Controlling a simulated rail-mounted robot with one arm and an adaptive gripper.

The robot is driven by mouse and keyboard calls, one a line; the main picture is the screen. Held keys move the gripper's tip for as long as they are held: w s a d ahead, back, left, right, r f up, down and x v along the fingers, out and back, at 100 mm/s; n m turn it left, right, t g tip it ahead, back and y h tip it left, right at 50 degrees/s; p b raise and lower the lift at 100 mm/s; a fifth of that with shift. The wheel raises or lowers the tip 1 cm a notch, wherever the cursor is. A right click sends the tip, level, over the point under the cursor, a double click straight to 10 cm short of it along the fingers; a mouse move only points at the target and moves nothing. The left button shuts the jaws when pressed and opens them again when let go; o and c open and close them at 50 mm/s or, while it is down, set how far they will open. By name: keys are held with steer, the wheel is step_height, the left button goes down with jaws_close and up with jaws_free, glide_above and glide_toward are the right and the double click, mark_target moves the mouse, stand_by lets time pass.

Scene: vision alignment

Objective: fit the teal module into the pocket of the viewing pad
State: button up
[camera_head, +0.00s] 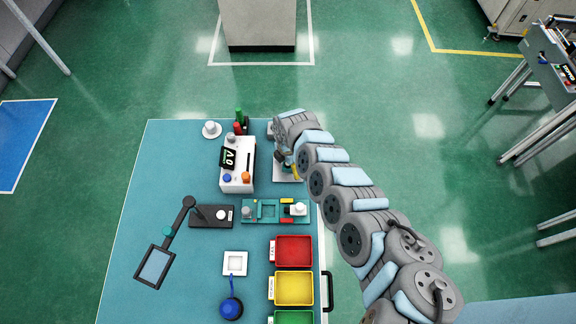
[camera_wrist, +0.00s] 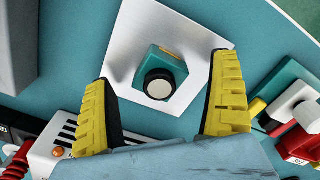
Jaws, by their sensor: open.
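The teal module (camera_wrist: 163,72), a block with a round black-rimmed white lens on top, sits on a pale metal plate (camera_wrist: 185,25) in the wrist view. My gripper (camera_wrist: 163,68) is open, its yellow fingers on either side of the module with visible gaps. In the head view my gripper (camera_head: 287,163) is over that plate (camera_head: 284,179) and hides the module. A white square pad (camera_head: 226,272) with a square recess lies at the table's front. A teal fixture (camera_head: 250,203) with a square pocket lies nearer my gripper. I cannot tell which is the viewing pad.
A white controller box (camera_head: 239,182) stands left of my gripper. Red (camera_head: 293,251), yellow (camera_head: 294,288) and green (camera_head: 294,317) bins line the right edge.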

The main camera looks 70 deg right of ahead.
steer(key=c, duration=1.5)
steer(key=shift+r, duration=0.1)
